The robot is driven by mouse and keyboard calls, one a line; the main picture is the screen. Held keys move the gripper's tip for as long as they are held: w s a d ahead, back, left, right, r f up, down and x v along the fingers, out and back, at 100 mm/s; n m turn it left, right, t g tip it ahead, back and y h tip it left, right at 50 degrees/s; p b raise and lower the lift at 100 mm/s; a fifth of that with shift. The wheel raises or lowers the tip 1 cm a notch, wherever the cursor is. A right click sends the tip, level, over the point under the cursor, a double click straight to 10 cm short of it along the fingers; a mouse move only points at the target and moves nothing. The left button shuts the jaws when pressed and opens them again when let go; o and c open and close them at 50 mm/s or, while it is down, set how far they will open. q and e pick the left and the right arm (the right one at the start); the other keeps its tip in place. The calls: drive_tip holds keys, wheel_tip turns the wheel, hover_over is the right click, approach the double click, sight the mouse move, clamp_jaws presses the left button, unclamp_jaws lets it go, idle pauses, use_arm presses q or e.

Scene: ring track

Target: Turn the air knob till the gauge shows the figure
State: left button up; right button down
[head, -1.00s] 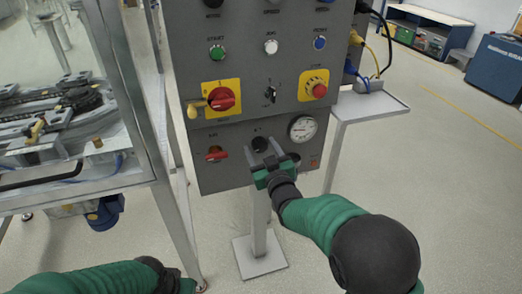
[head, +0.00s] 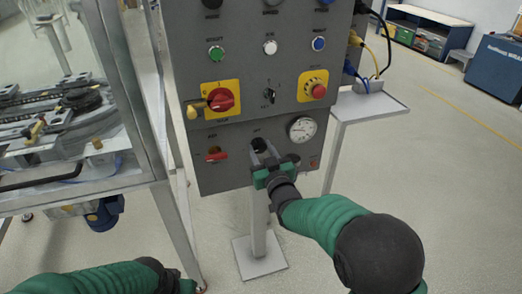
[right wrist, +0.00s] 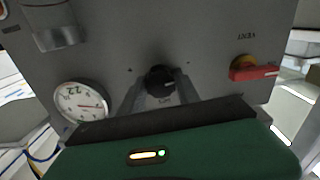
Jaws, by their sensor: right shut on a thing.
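The black air knob (head: 259,145) sits low on the grey control panel. It also shows in the right wrist view (right wrist: 160,80), with a finger on each side of it. My right gripper (head: 264,154) is shut on this knob. The round white gauge (head: 302,129) is just right of the knob in the head view.
A red-handled vent valve (head: 217,154) is left of the knob. Above are a red rotary switch (head: 222,99), a key switch (head: 269,93) and a red stop button (head: 319,91). A glass-sided machine frame (head: 150,150) stands left, a small shelf (head: 370,103) right.

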drive_tip(key=m, duration=0.6)
drive_tip(key=shift+r, duration=0.15)
drive_tip(key=m, duration=0.5)
drive_tip(key=shift+m+p, duration=0.3)
drive_tip(key=shift+p, duration=0.1)
drive_tip(key=m+p, duration=0.1)
drive_tip(key=m, duration=0.5)
drive_tip(key=shift+d, duration=0.15)
drive_tip(key=m+p, duration=0.1)
drive_tip(key=m, duration=0.4)
drive_tip(key=shift+f, duration=0.2)
drive_tip(key=c, duration=0.9)
unclamp_jaws()
drive_tip(key=shift+w+f, duration=0.1)
drive_tip(key=shift+o, duration=0.2)
